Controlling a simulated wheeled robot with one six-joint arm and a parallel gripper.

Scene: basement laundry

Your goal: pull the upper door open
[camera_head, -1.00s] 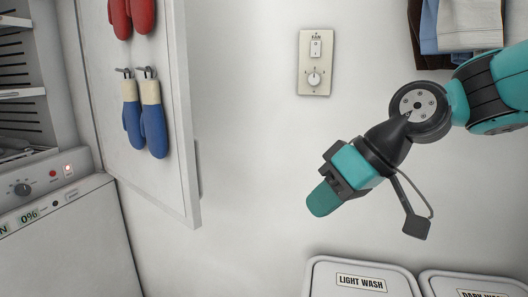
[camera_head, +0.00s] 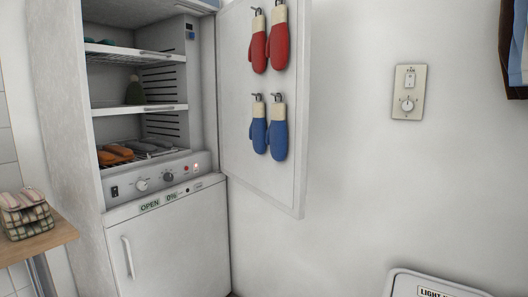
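The upper door (camera_head: 235,120) of the white cabinet stands wide open. It is swung out to the right against or close to the wall, with its inner face showing. Red mittens (camera_head: 268,40) and blue mittens (camera_head: 268,132) hang on hooks on that face. The open upper compartment shows wire shelves (camera_head: 140,108). My gripper is not in view now, so I cannot see whether it is open or shut.
The lower door (camera_head: 170,250) with a vertical handle (camera_head: 128,258) is shut. A wooden table (camera_head: 40,240) with a checked bundle (camera_head: 25,212) stands left. A LIGHT WASH bin (camera_head: 425,285) is at the lower right; a fan switch (camera_head: 409,92) is on the wall.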

